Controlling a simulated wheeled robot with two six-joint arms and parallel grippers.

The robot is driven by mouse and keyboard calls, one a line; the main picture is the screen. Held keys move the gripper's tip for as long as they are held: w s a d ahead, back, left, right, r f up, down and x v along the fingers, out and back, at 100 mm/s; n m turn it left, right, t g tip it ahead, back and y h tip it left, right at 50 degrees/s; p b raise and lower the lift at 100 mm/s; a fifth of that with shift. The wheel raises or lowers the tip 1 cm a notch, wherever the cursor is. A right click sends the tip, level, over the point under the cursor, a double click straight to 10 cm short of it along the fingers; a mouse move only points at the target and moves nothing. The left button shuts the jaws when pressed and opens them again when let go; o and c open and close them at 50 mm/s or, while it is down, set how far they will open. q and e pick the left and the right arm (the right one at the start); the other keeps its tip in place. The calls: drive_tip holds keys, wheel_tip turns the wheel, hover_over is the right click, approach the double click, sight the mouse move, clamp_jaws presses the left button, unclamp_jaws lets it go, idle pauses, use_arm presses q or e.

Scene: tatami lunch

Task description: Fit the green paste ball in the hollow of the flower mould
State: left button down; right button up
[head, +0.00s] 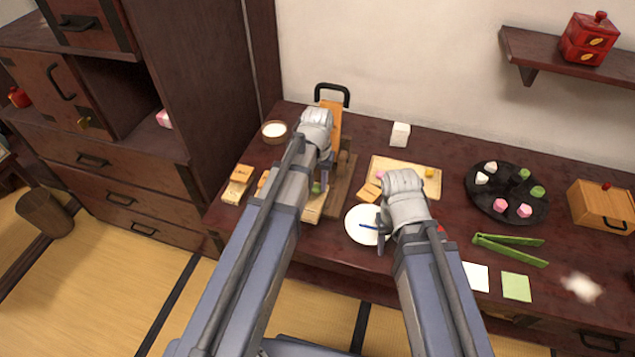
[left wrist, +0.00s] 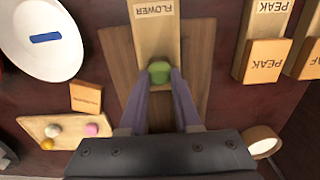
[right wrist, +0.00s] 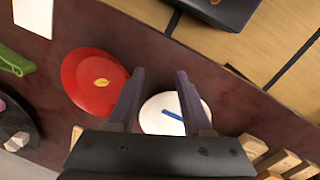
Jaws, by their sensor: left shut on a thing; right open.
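The green paste ball (left wrist: 159,72) is between the fingertips of my left gripper (left wrist: 160,79), which is shut on it. The ball also shows small in the head view (head: 316,188). The flower mould (left wrist: 155,24), a pale wooden block labelled FLOWER, lies on a brown board. The ball covers its near end in the left wrist view, and I cannot see the hollow or tell whether the ball touches it. The mould is partly hidden by my left arm in the head view (head: 312,210). My right gripper (right wrist: 160,76) is open and empty above the white plate (right wrist: 150,122).
PEAK mould blocks (left wrist: 262,62) lie beside the flower mould. A pale board (head: 410,172) holds small balls. A red dish (right wrist: 92,82), a dark round tray (head: 482,204) of sweets and green tongs (head: 510,249) lie to the right. A white-filled cup (head: 274,131) stands behind left.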

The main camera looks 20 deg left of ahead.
use_arm(q)
drive_tip(key=shift+f, duration=0.1)
drive_tip(key=c, duration=0.5)
unclamp_jaws()
drive_tip(key=shift+c, duration=0.2)
drive_tip(key=shift+r+p, duration=3.55)
drive_tip(key=s+d+m, duration=0.1)
drive_tip(key=s+d, duration=0.3)
drive_tip(key=s, duration=0.3)
drive_tip(key=s+d+r+m+y+p, duration=0.1)
drive_tip(key=s+d+m, duration=0.1)
drive_tip(key=s+d, duration=0.3)
drive_tip(key=shift+s+d+r, duration=0.15)
drive_tip(key=shift+s+r, duration=0.05)
drive_tip(key=shift+s, duration=1.25)
use_arm(e)
wheel_tip(320, 180, up, 8)
drive_tip(key=a, duration=0.1)
